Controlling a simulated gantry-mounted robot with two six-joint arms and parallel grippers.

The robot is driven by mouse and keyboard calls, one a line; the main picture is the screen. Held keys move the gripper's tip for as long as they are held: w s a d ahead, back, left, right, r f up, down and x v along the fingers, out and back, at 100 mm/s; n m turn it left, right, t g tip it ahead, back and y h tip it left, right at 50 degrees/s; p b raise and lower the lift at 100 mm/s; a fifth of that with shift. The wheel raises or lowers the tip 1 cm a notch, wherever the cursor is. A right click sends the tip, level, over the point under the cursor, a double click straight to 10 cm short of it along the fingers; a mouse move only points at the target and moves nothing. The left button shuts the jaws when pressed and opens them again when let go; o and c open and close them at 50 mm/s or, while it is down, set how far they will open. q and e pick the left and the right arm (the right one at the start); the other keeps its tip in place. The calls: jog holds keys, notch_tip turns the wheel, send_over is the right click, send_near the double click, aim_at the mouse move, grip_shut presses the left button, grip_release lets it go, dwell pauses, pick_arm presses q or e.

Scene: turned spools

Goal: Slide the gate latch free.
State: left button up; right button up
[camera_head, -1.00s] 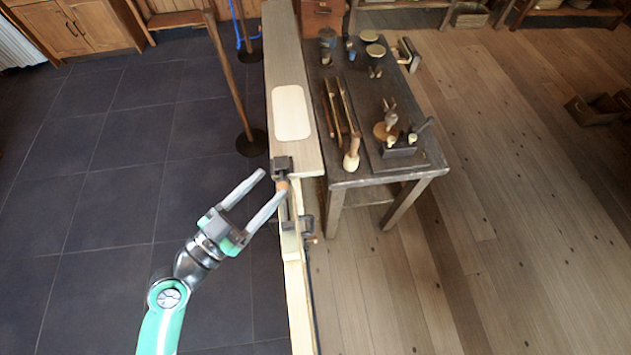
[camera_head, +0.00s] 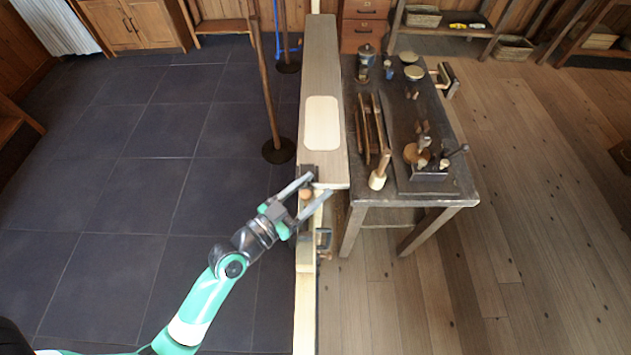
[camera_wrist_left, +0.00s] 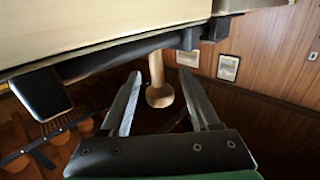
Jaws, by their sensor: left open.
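The gate latch shows in the head view as a wooden knob (camera_head: 306,193) beside a dark metal bracket (camera_head: 311,171) at the near end of the grey-brown plank top. My left gripper (camera_head: 319,185) is open, with one finger on each side of the knob in this view. In the left wrist view a pale wooden knob with a round end (camera_wrist_left: 159,96) stands beyond and between the two open fingers (camera_wrist_left: 166,92). I cannot tell whether either finger touches it. The pale gate rail (camera_head: 305,325) runs toward me. My right gripper is out of view.
A dark workbench (camera_head: 392,190) with tools and turned pieces stands to the right of the plank (camera_head: 322,65). Another dark fitting (camera_head: 323,241) sits on the rail nearer me. A pole on a round base (camera_head: 278,151) stands left.

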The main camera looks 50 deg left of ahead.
pick_arm(q)
jog(key=shift+w, duration=0.6)
grip_shut()
dwell(1.0)
